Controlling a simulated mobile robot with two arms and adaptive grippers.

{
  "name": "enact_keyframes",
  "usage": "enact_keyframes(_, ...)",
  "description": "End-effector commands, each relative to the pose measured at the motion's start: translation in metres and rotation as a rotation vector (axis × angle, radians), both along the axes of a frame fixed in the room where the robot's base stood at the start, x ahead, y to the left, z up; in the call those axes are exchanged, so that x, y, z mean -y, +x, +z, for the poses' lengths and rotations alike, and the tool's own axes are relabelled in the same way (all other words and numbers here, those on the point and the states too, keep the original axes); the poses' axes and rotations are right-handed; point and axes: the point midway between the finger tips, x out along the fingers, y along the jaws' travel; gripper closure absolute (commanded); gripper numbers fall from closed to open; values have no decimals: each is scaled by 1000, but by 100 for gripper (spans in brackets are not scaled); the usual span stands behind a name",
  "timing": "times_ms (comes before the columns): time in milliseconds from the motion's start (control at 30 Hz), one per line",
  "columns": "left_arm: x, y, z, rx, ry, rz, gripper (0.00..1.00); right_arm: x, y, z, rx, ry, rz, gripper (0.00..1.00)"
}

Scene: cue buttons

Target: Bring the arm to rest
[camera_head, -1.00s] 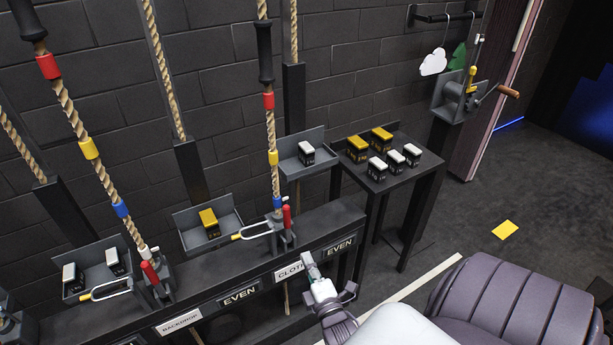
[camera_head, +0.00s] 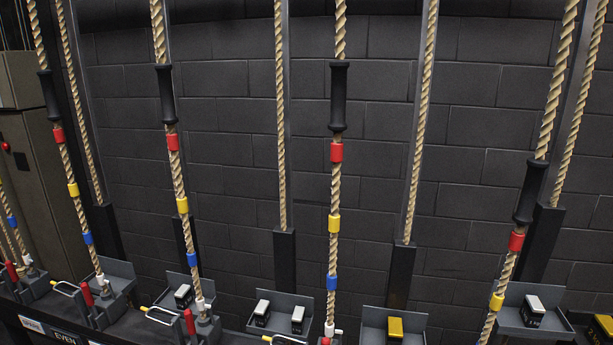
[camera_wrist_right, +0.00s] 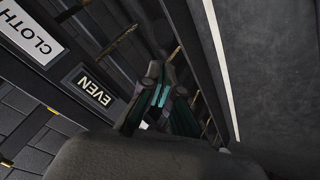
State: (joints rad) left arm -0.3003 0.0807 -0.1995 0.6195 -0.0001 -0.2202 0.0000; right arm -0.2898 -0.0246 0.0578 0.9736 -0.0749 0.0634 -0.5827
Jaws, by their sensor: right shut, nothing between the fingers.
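My right gripper (camera_wrist_right: 157,97) shows in the right wrist view with its teal-edged fingers together and nothing between them. It hangs in front of the dark rail, which carries a white CLOTH sign (camera_wrist_right: 31,34) and an EVEN sign (camera_wrist_right: 94,90). It appears apart from both signs. Neither of my grippers shows in the head view now. My left gripper is in no view.
In the head view, several ropes with coloured bands, such as one rope (camera_head: 334,190), stand before a dark brick wall (camera_head: 235,125). Trays with white or yellow blocks, including a yellow-topped block (camera_head: 395,327), line the rail below. Dark floor (camera_wrist_right: 275,70) shows in the wrist view.

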Motion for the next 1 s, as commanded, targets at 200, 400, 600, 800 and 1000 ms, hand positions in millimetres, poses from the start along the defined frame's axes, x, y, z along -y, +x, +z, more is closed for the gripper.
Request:
enact_keyframes(200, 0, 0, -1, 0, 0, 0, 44, -12, -138, -78, -406, 173, -179, 100)
enact_keyframes(400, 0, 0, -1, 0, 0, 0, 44, -2, -214, -99, -603, 194, -316, 100)
enact_keyframes(600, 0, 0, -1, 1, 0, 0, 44, 1, -229, -102, -638, 194, -346, 100)
enact_keyframes(800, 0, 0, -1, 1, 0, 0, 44, 1, -229, -102, -638, 194, -346, 100)
enact_keyframes(1000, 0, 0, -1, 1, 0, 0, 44, 1, -229, -102, -638, 194, -346, 100)
